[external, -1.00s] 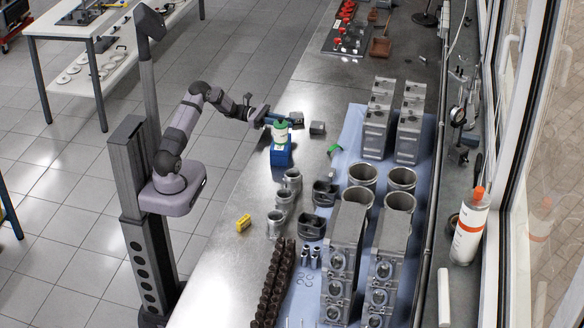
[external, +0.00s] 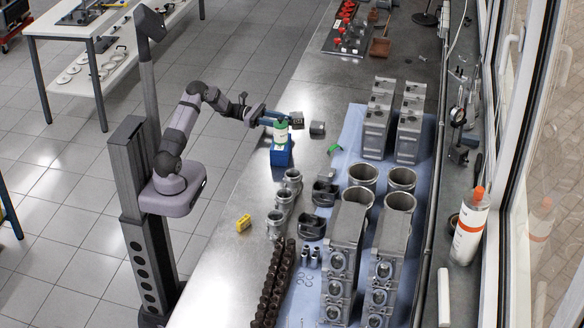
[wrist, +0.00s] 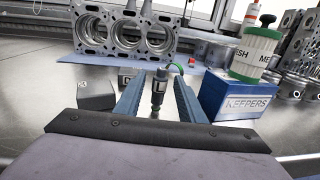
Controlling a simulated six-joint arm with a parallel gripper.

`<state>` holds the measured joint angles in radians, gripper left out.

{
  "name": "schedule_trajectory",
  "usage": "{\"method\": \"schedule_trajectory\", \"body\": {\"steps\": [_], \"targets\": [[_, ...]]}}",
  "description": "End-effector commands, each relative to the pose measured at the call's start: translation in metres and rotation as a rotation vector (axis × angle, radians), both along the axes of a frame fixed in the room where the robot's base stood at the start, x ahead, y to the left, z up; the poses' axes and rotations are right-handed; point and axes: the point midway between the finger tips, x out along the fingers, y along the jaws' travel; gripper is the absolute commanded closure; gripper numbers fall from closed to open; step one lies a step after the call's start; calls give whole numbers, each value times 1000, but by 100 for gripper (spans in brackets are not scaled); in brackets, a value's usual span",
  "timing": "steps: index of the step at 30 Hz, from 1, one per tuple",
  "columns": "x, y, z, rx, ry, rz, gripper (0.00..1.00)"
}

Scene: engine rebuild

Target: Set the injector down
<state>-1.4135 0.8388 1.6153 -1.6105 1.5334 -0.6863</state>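The injector (wrist: 158,92) is a slim dark body with a green ring at its near, lower end. In the wrist view it sits between the two blue fingers of my gripper (wrist: 160,95), with a gap on each side. The fingers are open and do not appear to touch it. It seems to rest on the steel bench, but its exact contact is hard to tell. In the external view my gripper (external: 268,120) is low over the bench, behind the green-and-white bottle, and the injector cannot be made out there.
The blue KEEPERS box (wrist: 238,97), with the green-and-white bottle (wrist: 258,52) on it, stands close right of the fingers. Two grey blocks (wrist: 97,95) (wrist: 126,78) are at the left. A green curved piece (external: 334,148) and an engine block (wrist: 125,32) lie beyond.

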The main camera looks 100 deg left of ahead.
Motion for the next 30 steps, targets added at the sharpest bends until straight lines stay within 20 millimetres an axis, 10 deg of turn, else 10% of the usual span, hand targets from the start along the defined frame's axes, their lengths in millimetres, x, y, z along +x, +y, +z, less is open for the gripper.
{"method": "schedule_trajectory", "body": {"steps": [15,30], "targets": [[-85,10,0,1,-1,3,64],[-100,10,0,-1,-1,0,64]]}}
